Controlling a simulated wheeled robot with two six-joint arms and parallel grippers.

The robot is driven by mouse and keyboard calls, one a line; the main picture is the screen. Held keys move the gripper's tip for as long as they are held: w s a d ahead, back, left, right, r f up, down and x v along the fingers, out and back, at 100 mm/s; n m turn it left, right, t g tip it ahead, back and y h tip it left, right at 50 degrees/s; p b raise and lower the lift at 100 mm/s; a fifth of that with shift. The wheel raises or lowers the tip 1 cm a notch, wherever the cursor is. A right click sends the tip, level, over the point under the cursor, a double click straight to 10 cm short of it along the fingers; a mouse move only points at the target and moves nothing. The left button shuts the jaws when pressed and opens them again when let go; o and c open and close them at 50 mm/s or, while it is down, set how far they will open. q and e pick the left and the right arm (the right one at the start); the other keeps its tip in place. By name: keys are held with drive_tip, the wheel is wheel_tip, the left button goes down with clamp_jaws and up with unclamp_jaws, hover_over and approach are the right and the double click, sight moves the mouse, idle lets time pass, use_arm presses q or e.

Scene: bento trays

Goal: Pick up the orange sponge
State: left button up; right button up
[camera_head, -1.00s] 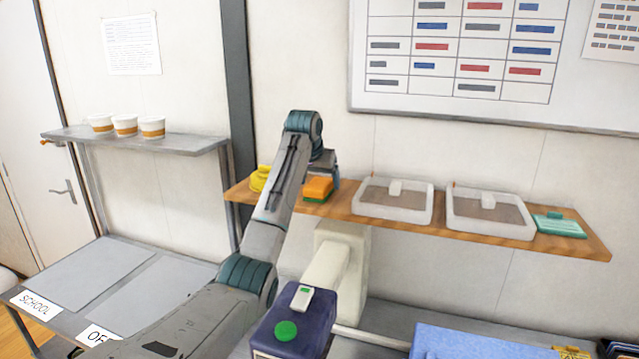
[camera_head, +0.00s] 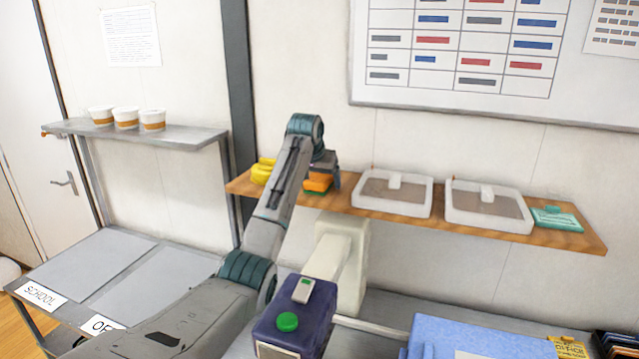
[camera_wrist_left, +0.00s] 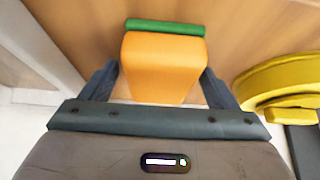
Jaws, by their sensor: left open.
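The orange sponge (camera_head: 318,183) has a green layer and sits on the wooden wall shelf, left of the trays. In the left wrist view the sponge (camera_wrist_left: 162,68) lies between the two fingers, with its green strip (camera_wrist_left: 165,27) at the far side. My left gripper (camera_head: 322,178) is over the sponge in the head view, and its arm hides part of it. In the left wrist view my left gripper (camera_wrist_left: 160,88) is open, with a finger on each side of the sponge. A gap shows beside each finger. My right gripper is not in view.
Yellow things (camera_head: 263,170) lie on the shelf left of the sponge; a yellow ringed thing (camera_wrist_left: 285,85) shows close to one finger. Two white-rimmed trays (camera_head: 392,208) and a teal item (camera_head: 556,219) stand to the right on the wooden shelf (camera_head: 440,220).

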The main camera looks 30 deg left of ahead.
use_arm(q)
drive_tip(key=shift+c, duration=0.4)
drive_tip(key=c, duration=1)
drive_tip(key=shift+r, duration=0.15)
